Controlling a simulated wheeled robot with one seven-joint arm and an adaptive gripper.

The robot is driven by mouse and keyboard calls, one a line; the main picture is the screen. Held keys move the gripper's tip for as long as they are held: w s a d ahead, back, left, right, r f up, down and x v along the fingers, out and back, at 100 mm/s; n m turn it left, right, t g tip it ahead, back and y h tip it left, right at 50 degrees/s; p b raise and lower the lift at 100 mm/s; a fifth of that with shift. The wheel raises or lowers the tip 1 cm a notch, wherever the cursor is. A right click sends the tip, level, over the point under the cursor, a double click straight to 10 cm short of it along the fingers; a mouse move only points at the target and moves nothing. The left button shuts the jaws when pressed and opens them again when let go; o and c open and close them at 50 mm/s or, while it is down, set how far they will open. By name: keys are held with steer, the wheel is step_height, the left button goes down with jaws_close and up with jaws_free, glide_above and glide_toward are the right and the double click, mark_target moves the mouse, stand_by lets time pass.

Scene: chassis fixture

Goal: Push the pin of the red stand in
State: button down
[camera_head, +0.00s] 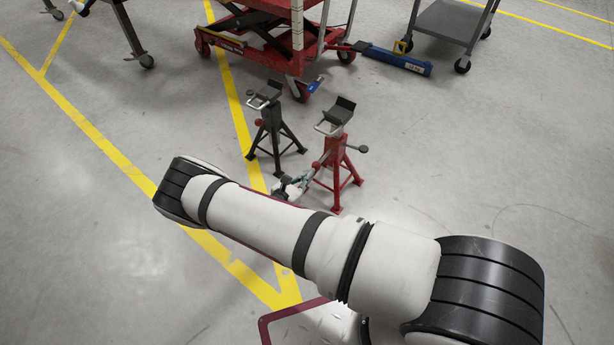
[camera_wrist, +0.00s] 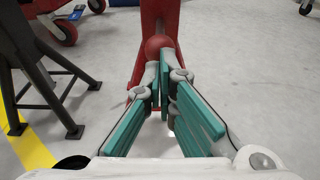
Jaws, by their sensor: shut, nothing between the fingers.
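The red stand (camera_head: 339,158) stands upright on the floor, right of a black stand (camera_head: 271,128). In the wrist view the red stand's post (camera_wrist: 160,14) rises straight ahead of my gripper (camera_wrist: 166,62). A round red knob, the pin's end (camera_wrist: 157,45), sits at the post, directly beyond my fingertips; it also shows in the head view (camera_head: 316,165). My gripper, with teal finger pads, is shut and empty. Its tips overlap the knob's lower part in the picture; I cannot tell whether they touch. In the head view my gripper (camera_head: 304,180) is partly hidden behind my arm.
The black stand's legs (camera_wrist: 55,75) are close on the left in the wrist view. A red lift cart (camera_head: 270,35), a blue tool (camera_head: 397,60) and a grey cart (camera_head: 447,22) are behind. The floor to the right is clear.

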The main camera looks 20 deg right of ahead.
mark_target(316, 166)
steer(key=shift+d, duration=0.1)
steer(key=shift+r+x, duration=0.15)
steer(key=shift+x, duration=0.7)
steer(key=shift+r+x, duration=0.2)
steer(key=shift+x, duration=0.65)
steer(key=shift+r+x, duration=0.15)
steer(key=shift+x, duration=0.65)
steer(key=p+v, duration=0.1)
steer(key=v, duration=0.9)
steer(key=shift+s+a+f, duration=0.2)
steer(key=shift+a, duration=0.15)
